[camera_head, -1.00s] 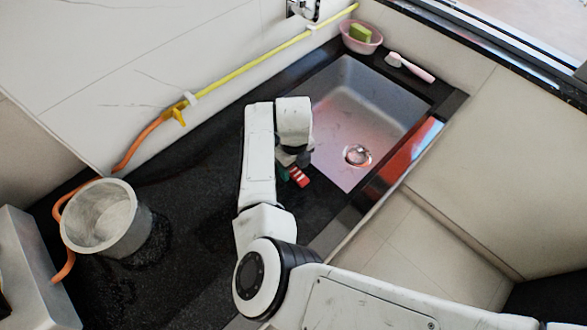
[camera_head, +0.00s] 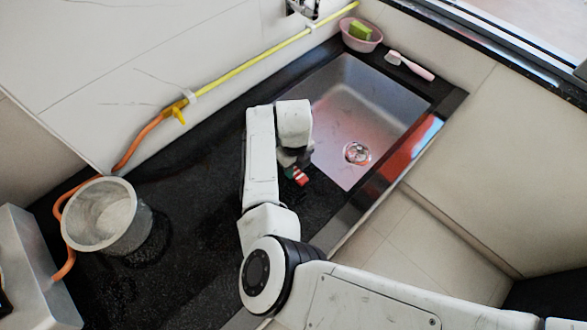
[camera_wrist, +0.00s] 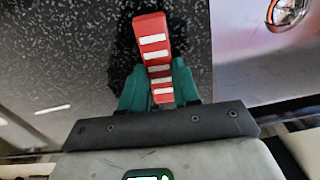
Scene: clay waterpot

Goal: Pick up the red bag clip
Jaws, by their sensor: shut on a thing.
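The red bag clip (camera_wrist: 153,45) has white bars along it and shows in the middle of the wrist view. My gripper (camera_wrist: 158,82) has green fingers, one on each side of the clip, and is shut on it. The clip sticks out past the fingertips over the dark counter. In the head view the red clip (camera_head: 300,177) shows just below my wrist, beside the sink's left edge. My gripper (camera_head: 291,170) is mostly hidden there by my arm.
A grey sink (camera_head: 350,110) with a round drain lies right of my gripper. A grey pot (camera_head: 105,222) stands on the black counter (camera_head: 195,215) at left. A pink bowl (camera_head: 375,44) with a green sponge and a brush (camera_head: 412,67) sit at the back. A yellow-orange hose (camera_head: 240,70) runs along the wall.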

